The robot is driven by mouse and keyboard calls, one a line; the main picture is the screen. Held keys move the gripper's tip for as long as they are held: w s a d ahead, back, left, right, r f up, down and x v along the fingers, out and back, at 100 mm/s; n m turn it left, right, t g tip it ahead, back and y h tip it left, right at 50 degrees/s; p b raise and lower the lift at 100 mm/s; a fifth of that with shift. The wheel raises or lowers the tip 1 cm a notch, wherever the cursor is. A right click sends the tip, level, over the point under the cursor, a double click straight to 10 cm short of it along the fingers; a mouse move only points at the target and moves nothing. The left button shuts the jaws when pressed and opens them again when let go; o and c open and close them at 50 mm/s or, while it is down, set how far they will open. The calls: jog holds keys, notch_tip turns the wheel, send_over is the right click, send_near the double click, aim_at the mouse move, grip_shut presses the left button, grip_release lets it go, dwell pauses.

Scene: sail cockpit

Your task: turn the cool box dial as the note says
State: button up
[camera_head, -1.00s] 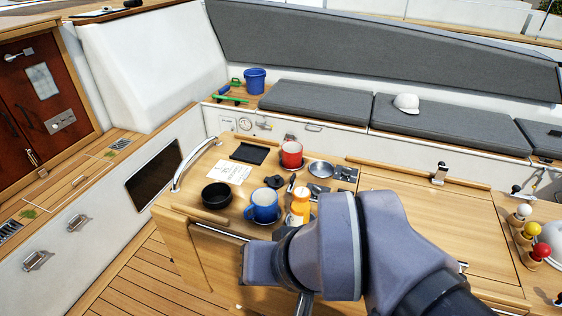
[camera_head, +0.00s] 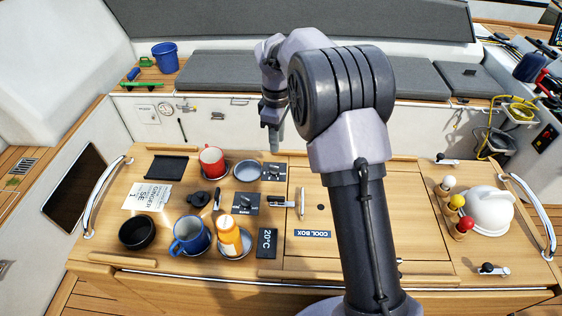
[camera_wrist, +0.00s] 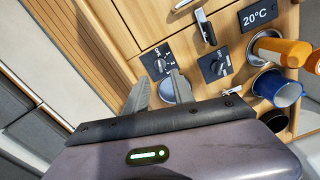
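My gripper (camera_head: 274,138) hangs at the far edge of the table top, above the upper dial plate, apart from it. In the wrist view its two fingers (camera_wrist: 158,92) are spread with nothing between them. The upper dial (camera_head: 273,174) sits on a small dark plate; it also shows in the wrist view (camera_wrist: 158,61), just beyond the fingertips. A second dial (camera_head: 246,203) is nearer the 20°C display (camera_head: 267,243) and shows in the wrist view (camera_wrist: 217,67). The COOL BOX label (camera_head: 313,234) is on the lid. The white note (camera_head: 147,195) lies at left; I cannot read it reliably.
A red mug (camera_head: 212,161), a metal dish (camera_head: 247,170), a blue mug (camera_head: 190,236), an orange bottle (camera_head: 229,235) and a black bowl (camera_head: 137,232) crowd the dials' left side. A latch handle (camera_head: 301,204) stands to their right. Colored knobs (camera_head: 456,202) are far right.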

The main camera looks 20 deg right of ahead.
aim_at(274, 169)
notch_tip(274, 169, down, 11)
jog(key=b, duration=0.2)
jog(key=shift+w+d+b, duration=0.1)
jog(key=shift+b, duration=0.2)
grip_shut()
